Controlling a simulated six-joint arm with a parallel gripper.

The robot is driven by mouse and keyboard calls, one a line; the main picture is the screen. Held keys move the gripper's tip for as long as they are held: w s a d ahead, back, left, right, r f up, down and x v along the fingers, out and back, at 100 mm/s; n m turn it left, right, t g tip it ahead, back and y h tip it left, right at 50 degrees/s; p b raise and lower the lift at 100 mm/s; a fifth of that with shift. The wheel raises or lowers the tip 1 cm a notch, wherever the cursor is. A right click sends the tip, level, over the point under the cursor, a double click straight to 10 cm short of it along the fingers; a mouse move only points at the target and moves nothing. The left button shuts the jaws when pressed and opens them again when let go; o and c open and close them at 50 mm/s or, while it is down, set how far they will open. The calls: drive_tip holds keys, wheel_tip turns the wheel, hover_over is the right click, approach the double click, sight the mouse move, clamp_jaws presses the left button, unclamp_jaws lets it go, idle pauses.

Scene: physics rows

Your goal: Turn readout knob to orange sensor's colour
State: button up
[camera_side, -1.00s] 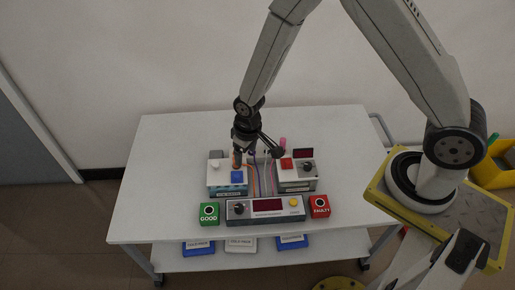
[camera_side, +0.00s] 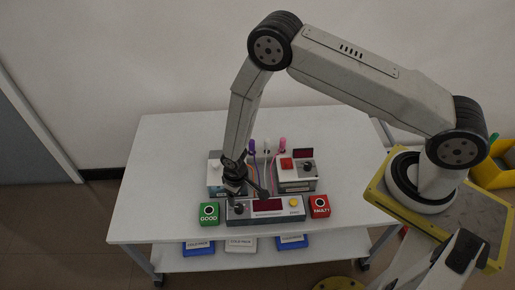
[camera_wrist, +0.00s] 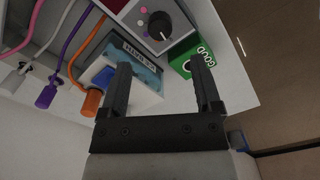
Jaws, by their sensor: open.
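The readout box (camera_side: 282,214) stands at the front of the table with a display, a yellow button and a black knob (camera_side: 239,209) at its left end. In the wrist view the knob (camera_wrist: 160,27) has a white pointer mark toward the lower right, and small coloured dots, one pink, lie on its left. My gripper (camera_wrist: 160,66) is open and empty, just above and behind the knob.
A green GOOD box (camera_side: 209,213) is left of the readout, a red FAULT box (camera_side: 319,206) right. Behind stands another box (camera_side: 297,177) with a red button. Purple (camera_side: 252,147), white (camera_side: 267,147) and pink (camera_side: 283,143) sensors stand at the back. The table's left side is clear.

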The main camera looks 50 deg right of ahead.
sight(239, 207)
drive_tip(key=shift+f, duration=0.1)
drive_tip(key=shift+f, duration=3.75)
clamp_jaws()
